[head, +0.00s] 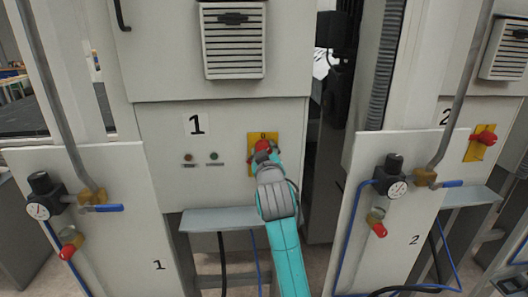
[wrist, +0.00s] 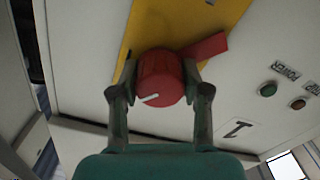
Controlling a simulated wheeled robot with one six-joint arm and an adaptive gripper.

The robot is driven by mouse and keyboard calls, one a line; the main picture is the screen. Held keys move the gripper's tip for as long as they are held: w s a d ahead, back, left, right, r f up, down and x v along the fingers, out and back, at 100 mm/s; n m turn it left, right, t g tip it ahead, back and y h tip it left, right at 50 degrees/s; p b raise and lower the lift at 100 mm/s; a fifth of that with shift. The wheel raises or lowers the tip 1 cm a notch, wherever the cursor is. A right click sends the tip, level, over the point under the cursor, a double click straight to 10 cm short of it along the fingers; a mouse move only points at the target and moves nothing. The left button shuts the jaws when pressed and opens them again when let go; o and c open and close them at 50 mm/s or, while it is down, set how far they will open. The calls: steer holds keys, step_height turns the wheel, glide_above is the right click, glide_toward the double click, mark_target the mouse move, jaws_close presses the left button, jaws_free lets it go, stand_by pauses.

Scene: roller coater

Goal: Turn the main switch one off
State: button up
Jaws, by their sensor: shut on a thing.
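Main switch one is a red rotary knob (head: 262,146) on a yellow plate (head: 252,163) on the cabinet panel marked 1. In the wrist view, the red knob (wrist: 160,72) shows a short white mark at its lower left, and a red tab sticks out to the upper right. The yellow plate (wrist: 175,22) lies behind it. My gripper (head: 265,153) reaches the knob from below. In the wrist view, the fingers of my gripper (wrist: 158,92) are shut on the knob, one on each side. In the head view the gripper hides part of the knob.
Two small indicator buttons, one brown (head: 188,157) and one green (head: 213,156), sit left of the switch. A grey shelf (head: 205,220) juts out below. Panels with gauges (head: 38,210) and valves stand on both sides. A second red switch (head: 486,136) is at the far right.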

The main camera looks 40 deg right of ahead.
steer(key=n, duration=0.3)
steer(key=shift+n, duration=2.3)
steer(key=o, duration=1.1)
steer(key=shift+o, duration=0.2)
steer(key=v, duration=1.2)
